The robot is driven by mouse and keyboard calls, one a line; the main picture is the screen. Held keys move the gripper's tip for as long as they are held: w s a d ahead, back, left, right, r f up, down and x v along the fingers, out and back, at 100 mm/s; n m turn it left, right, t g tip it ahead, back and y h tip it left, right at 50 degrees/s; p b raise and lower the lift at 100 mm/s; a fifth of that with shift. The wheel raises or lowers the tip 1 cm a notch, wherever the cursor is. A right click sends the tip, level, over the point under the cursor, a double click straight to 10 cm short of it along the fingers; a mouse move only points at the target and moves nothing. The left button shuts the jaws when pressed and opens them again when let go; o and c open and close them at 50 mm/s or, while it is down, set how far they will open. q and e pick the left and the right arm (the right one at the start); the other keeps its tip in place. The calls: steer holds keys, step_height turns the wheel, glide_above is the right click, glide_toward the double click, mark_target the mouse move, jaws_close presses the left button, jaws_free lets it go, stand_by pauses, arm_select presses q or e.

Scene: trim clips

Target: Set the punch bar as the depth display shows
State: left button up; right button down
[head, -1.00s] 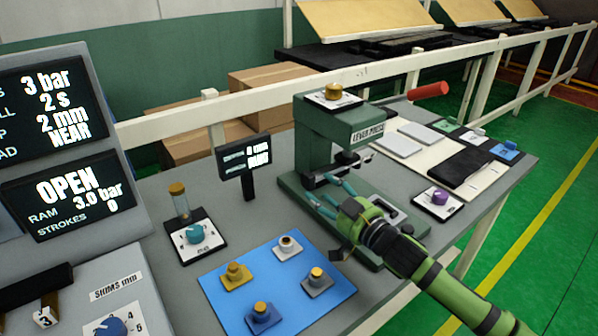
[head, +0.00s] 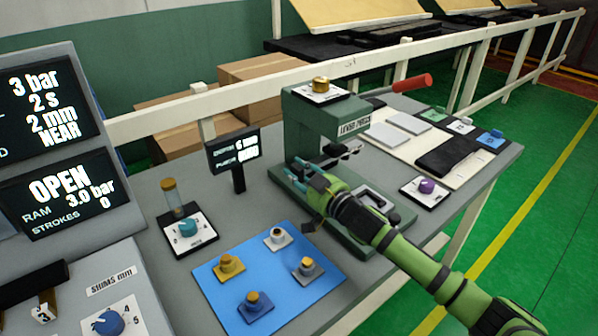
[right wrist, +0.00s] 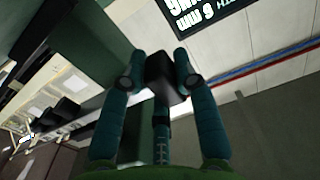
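The depth display (head: 233,150) is a small black screen on a post beside the press. Its top line seems to read 6 mm; the lower line is too small to read surely. The green lever press (head: 325,115) stands right of it. My right gripper (head: 292,181), with teal fingers, is at the low left front of the press. In the right wrist view a dark block (right wrist: 166,77) sits between its parted fingertips (right wrist: 160,57); whether they grip it I cannot tell. I cannot make out the punch bar surely in the head view. My left gripper is out of view.
A blue mat (head: 285,300) with several knobbed blocks lies in front. A teal dial (head: 188,228) stands left of it, a purple knob (head: 427,186) right of the press. The red lever handle (head: 412,83) sticks out right. A console (head: 65,130) reads OPEN, 3.0 bar.

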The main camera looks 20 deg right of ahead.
steer(key=s+a+p, duration=0.1)
steer(key=s+a, duration=0.1)
steer(key=a, duration=0.5)
steer(key=shift+s+a, duration=0.35)
steer(key=shift+s, duration=0.05)
steer(key=c, duration=0.9)
jaws_free()
steer(key=shift+a, duration=0.1)
steer(key=shift+c, duration=0.2)
steer(key=shift+a, duration=0.1)
steer(key=v, duration=1.2)
